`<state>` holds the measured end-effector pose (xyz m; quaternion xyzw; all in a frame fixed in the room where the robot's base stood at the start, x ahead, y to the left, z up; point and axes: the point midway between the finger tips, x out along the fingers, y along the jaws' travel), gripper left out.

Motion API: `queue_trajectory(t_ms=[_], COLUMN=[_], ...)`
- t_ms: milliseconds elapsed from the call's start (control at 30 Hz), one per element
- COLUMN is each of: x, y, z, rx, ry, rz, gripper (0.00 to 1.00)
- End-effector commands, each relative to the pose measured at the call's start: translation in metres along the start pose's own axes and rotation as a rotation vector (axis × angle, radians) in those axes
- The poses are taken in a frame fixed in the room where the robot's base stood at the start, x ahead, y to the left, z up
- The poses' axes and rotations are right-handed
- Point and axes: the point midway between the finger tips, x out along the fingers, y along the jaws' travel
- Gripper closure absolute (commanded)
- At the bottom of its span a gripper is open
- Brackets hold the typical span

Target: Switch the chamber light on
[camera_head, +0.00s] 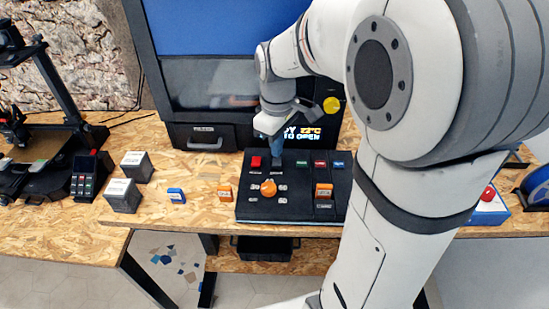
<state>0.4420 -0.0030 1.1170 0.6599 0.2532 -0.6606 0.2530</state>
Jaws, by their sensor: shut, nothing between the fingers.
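A black control panel (285,214) lies on the wooden bench in front of the large printer. It bears a red switch (256,162), an orange knob (268,187), an orange block-like part (323,190) and a row of small coloured labels or buttons (320,164). Which control is the chamber light is too small to read. My gripper (276,158) points down at the panel's back edge, just right of the red switch. It is shut and holds nothing. Its tips cover part of the panel there, and I cannot tell whether they touch it.
The large printer (205,85) stands behind the panel, its display (303,132) partly hidden by my arm. Grey cubes (122,194), a blue block (176,195) and an orange block (225,193) sit left. A red button on a blue-and-white box (488,193) is at right.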

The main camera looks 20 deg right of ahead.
Motion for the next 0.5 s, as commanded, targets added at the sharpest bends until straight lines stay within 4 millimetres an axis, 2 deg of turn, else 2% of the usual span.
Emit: queue_trajectory(t_ms=[33, 500], x=[-0.008, -0.046], y=[0.000, 0.000], z=[0.000, 0.000], rx=[0.000, 0.000], ry=[0.001, 0.001], rz=[0.001, 0.001], gripper=[1.00, 1.00])
